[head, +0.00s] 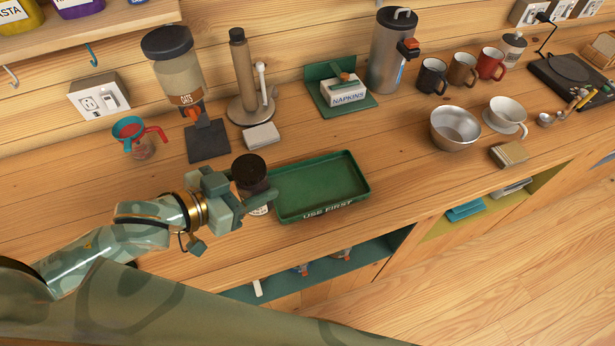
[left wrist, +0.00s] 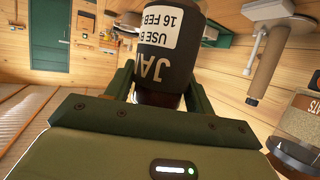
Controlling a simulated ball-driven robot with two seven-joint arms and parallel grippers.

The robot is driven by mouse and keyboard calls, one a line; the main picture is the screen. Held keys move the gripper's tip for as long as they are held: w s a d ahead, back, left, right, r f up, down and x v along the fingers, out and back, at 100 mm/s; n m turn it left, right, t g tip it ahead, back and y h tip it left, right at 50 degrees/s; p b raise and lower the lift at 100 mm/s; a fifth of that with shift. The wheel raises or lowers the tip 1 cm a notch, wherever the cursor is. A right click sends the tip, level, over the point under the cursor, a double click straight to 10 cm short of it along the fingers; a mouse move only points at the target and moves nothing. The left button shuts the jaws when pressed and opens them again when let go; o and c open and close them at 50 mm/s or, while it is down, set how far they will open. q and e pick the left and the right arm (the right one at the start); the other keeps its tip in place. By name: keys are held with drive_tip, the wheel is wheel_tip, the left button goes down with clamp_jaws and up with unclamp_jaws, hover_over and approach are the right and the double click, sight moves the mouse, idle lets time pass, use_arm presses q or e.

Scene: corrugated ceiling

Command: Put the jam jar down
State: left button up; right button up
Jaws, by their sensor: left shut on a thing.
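The jam jar (head: 249,171) has a dark lid and dark contents. My left gripper (head: 247,196) is shut around it, just left of the green tray marked USE FIRST (head: 322,185). In the head view the jar stands roughly upright with the lid up; the fingers hide part of its body. I cannot tell whether its base touches the counter. In the left wrist view the jar (left wrist: 164,65) sits between the green fingers, with a JAM label and a white use-by sticker dated 16 FEB. The tray is empty. My right gripper is not in view.
An oats dispenser (head: 178,75) and a red-and-blue measuring cup (head: 133,136) stand behind my left arm. Counter (head: 405,155) right of the tray is clear up to a metal bowl (head: 455,129).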

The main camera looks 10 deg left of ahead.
use_arm(q)
drive_tip(key=w+d+f+b, duration=0.1)
drive_tip(key=w+f, duration=0.3)
drive_tip(key=w+d+f+b, duration=0.2)
drive_tip(key=w+f, duration=0.2)
drive_tip(key=w+d+f+b, duration=0.1)
drive_tip(key=w+f, duration=0.3)
drive_tip(key=shift+d+f, duration=0.1)
drive_tip(key=shift+d, duration=0.05)
drive_tip(key=shift+f, duration=0.1)
drive_tip(key=shift+f, duration=0.15)
drive_tip(key=o, duration=1.3)
drive_tip(key=shift+c, duration=0.2)
